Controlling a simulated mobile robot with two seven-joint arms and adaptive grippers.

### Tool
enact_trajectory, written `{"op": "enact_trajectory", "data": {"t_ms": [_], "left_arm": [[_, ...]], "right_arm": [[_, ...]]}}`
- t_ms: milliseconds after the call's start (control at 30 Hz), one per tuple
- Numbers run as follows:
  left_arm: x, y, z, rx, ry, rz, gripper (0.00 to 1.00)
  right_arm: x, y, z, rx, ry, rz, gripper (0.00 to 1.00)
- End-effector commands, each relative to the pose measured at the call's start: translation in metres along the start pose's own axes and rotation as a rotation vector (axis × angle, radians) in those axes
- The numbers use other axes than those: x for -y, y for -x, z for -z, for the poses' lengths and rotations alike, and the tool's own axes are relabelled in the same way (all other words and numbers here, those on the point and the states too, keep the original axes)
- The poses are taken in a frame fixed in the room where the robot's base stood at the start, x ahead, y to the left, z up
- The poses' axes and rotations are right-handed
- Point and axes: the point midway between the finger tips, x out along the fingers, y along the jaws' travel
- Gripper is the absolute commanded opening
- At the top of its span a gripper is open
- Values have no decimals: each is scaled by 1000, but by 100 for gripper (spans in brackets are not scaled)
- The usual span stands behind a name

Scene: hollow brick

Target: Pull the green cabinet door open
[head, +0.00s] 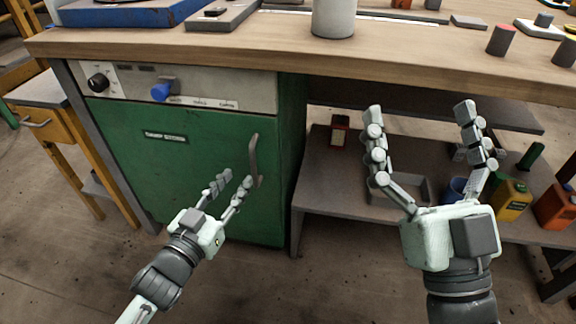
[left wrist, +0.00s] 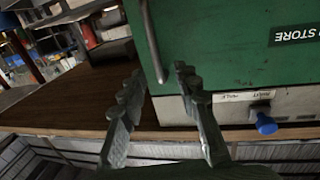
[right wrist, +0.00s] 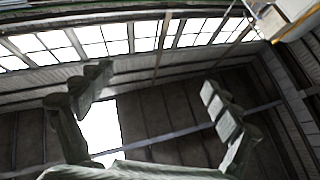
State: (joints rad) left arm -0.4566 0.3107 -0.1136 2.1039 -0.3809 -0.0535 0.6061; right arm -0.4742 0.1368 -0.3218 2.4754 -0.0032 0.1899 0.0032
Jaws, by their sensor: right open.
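The green cabinet door (head: 185,180) is shut under the workbench, with a grey vertical bar handle (head: 254,160) near its right edge. My left gripper (head: 234,179) is in front of the door, just left of the handle's lower part. In the left wrist view its fingers (left wrist: 158,84) are apart, and the handle (left wrist: 152,42) runs down toward the gap between them. I cannot tell whether a finger touches it. My right gripper (head: 418,110) is open and empty, raised in front of the shelf on the right. The right wrist view shows nothing between its fingers (right wrist: 155,80).
A panel with a black knob (head: 98,81) and a blue knob (head: 162,91) sits above the door. The workbench top (head: 230,50) overhangs the cabinet. Right of it, a low shelf (head: 325,190) holds a tray and bottles. A wooden drawer unit (head: 45,125) stands left. Floor before the door is clear.

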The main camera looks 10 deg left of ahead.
Motion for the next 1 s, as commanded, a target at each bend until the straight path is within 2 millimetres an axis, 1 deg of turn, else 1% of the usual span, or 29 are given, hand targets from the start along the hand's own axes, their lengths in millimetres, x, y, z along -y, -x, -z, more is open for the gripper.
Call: {"op": "enact_trajectory", "data": {"t_ms": [67, 167, 400, 500, 600, 700, 933, 967, 1000], "left_arm": [[-2, -2, 2, -14, 1, -10, 32], [-2, -12, 4, -20, 0, -13, 32], [-3, -51, 4, -19, -1, -12, 32], [-3, -64, 4, -16, 1, -11, 32], [-3, -73, 4, -16, 1, -11, 32], [-3, -77, 4, -15, 1, -10, 32], [-3, -78, 4, -13, 1, -10, 32], [-3, -78, 4, -13, 1, -10, 31], [-3, -78, 4, -13, 1, -10, 26]], "right_arm": [[1, 1, 6, -27, -4, 1, 91], [1, 0, 10, -44, -4, 1, 91], [0, 2, 16, -94, 0, 0, 91], [-1, 2, 19, -114, 1, 0, 91], [-1, 2, 22, -128, 2, -1, 91], [-1, 3, 22, -134, 2, -1, 91], [-1, 3, 23, -137, 3, -1, 91], [-1, 3, 23, -137, 3, -1, 91], [-1, 3, 23, -137, 3, -1, 91]]}}
